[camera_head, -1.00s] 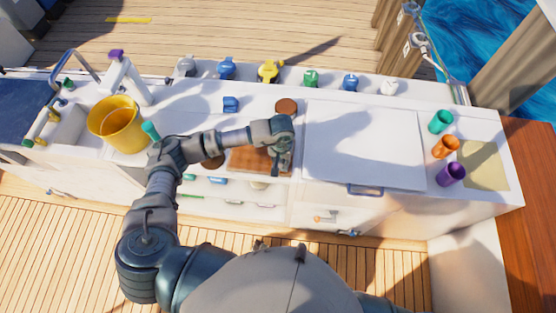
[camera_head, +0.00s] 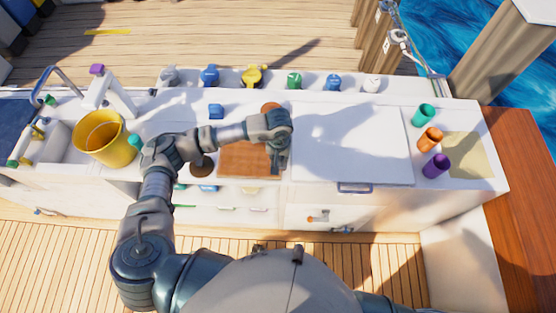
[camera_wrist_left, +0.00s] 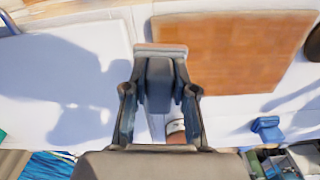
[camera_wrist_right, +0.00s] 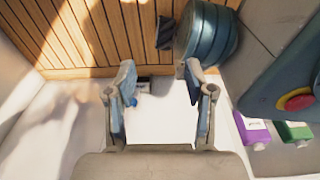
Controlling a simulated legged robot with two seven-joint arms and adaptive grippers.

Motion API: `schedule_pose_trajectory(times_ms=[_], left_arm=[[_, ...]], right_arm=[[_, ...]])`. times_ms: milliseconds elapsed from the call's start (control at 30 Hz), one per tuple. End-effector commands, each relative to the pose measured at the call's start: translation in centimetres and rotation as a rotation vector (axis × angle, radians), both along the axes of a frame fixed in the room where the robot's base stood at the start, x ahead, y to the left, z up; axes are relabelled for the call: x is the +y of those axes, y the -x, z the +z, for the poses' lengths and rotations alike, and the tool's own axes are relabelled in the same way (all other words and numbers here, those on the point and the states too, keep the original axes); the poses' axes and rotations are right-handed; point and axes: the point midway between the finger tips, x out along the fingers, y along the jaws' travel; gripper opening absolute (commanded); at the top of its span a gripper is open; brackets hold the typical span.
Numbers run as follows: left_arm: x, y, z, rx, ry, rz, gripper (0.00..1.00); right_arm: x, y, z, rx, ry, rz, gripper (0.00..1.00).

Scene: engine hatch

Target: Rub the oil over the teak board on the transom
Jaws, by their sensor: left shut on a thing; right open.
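The teak board (camera_head: 240,161) lies flat on the white counter; it also shows in the left wrist view (camera_wrist_left: 230,50). My left gripper (camera_head: 279,162) is at the board's right edge in the head view. In the left wrist view (camera_wrist_left: 160,100) it is shut on a grey block (camera_wrist_left: 160,75) with a tan face at its far end. The tan end overlaps the board's edge in the picture; I cannot tell if it touches. My right gripper (camera_wrist_right: 160,95) is open and empty, seen only in its wrist view. No oil is clearly distinguishable on the board.
A dark round object (camera_head: 202,166) stands left of the board, and a yellow bucket (camera_head: 106,140) is further left. A brown round top (camera_head: 270,106) is partly hidden behind my arm. A white panel (camera_head: 350,145) lies to the right.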

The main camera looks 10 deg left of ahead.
Motion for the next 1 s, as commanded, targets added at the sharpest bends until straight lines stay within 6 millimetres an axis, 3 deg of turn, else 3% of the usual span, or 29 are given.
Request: schedule_pose_trajectory(times_ms=[400, 1000], left_arm=[[-0.4, 0.0, 3.1, -0.002, 0.001, 0.011, 0.0], [-0.6, 0.0, 3.3, -0.001, -0.001, 0.012, 0.0]], right_arm=[[-0.6, 3.0, -0.7, 0.013, 0.003, 0.005, 0.54], [-0.6, 3.2, -0.9, 0.015, 0.002, 0.005, 0.54]])
